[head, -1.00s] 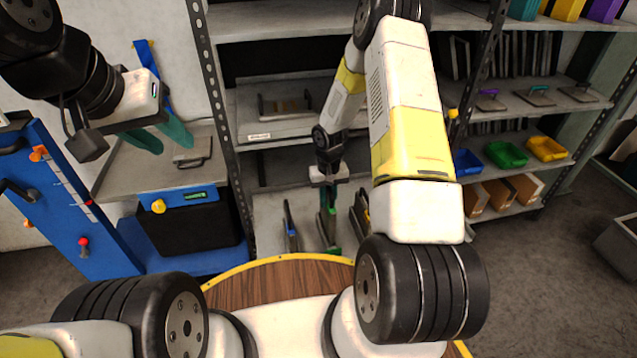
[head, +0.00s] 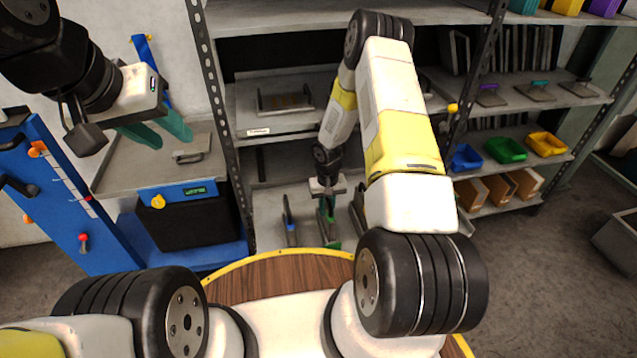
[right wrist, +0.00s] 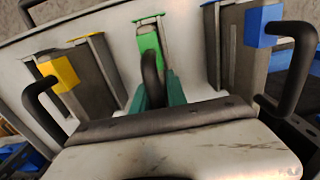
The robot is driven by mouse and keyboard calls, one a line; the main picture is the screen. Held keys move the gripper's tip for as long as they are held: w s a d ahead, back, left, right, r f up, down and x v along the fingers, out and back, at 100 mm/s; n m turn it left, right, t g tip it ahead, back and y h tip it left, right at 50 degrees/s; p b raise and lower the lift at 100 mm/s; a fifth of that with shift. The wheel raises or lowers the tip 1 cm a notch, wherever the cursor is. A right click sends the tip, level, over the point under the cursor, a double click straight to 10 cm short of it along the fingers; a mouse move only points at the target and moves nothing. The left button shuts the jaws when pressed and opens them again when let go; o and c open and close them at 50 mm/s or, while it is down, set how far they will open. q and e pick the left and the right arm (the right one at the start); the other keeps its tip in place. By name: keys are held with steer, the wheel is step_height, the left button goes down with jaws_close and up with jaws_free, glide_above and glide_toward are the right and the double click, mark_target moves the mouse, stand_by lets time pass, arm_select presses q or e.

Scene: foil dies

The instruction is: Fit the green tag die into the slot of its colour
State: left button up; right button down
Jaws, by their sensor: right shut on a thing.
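The green tag die (head: 323,232) stands on edge in the low rack bay between its neighbours. My right gripper (head: 327,205) is above it, fingers pointing down. In the right wrist view the gripper's green fingers (right wrist: 158,95) are shut on the die's dark handle. A green tag (right wrist: 149,45) shows beyond the handle, below a narrow green bar (right wrist: 147,18). My forearm hides part of this area in the head view, and I cannot tell how deep the die sits. My left gripper (head: 160,132) is empty and open at upper left.
A blue tag die (head: 289,222) stands to the left of the held die. A yellow tag die (right wrist: 60,75) stands on its other side. The left bench (head: 125,180) carries a flat grey plate with a handle (head: 190,155). Rack posts and shelves surround my right arm.

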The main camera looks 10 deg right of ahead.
steer(key=c, duration=1.3)
jaws_free()
steer(key=shift+f, duration=0.1)
step_height(320, 180, up, 12)
steer(key=shift+r, duration=0.1)
steer(key=s+r+t, duration=0.2)
steer(key=s+r, duration=0.1)
steer(key=r, duration=1)
steer(key=s+r+t, duration=0.1)
steer(key=s+r, duration=0.3)
steer(key=r, duration=0.9)
steer(key=s+r+t, duration=0.1)
steer(key=s+r, duration=0.3)
steer(key=s, duration=0.1)
steer(key=s+a+r+t+y, duration=0.1)
steer(key=s+r, duration=0.2)
steer(key=s, duration=0.3)
steer(key=s+a+r+t+y, duration=0.1)
steer(key=s+r, duration=0.3)
steer(key=s, duration=0.2)
steer(key=shift+s+a+r, duration=0.1)
steer(key=shift+s+r, duration=0.1)
steer(key=shift+r, duration=0.1)
